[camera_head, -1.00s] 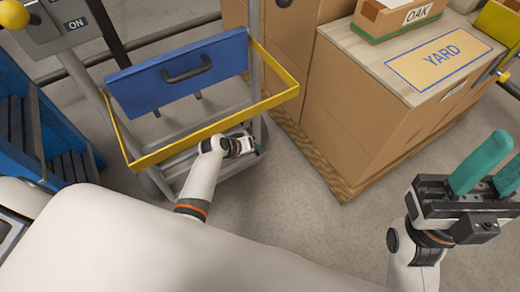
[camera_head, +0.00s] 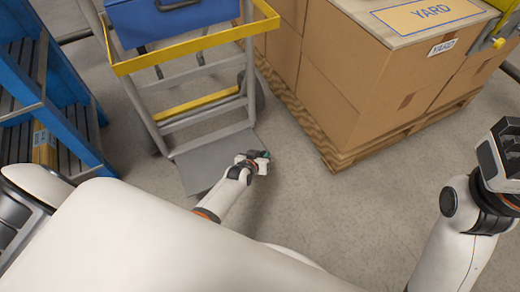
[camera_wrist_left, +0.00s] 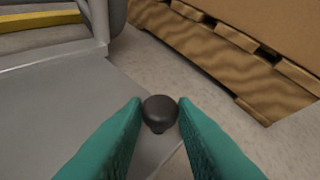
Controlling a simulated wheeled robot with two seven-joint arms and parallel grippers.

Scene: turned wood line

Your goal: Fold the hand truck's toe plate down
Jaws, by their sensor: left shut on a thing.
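The hand truck (camera_head: 150,100) stands at the upper left of the head view, with a grey frame and a yellow rail. Its grey toe plate (camera_head: 205,162) extends out from the foot of the frame, low over the floor; I cannot tell whether it touches. It also shows in the left wrist view (camera_wrist_left: 65,120). My left gripper (camera_head: 262,157) is at the plate's outer right side, its green fingers shut on a dark round knob (camera_wrist_left: 160,108) at the plate's edge.
A blue bin (camera_head: 165,20) hangs on the hand truck. Blue steps (camera_head: 60,95) stand at the left. Large cartons (camera_head: 360,85) on a wooden pallet (camera_head: 340,155) stand right of the truck. The floor (camera_head: 330,215) in front is clear.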

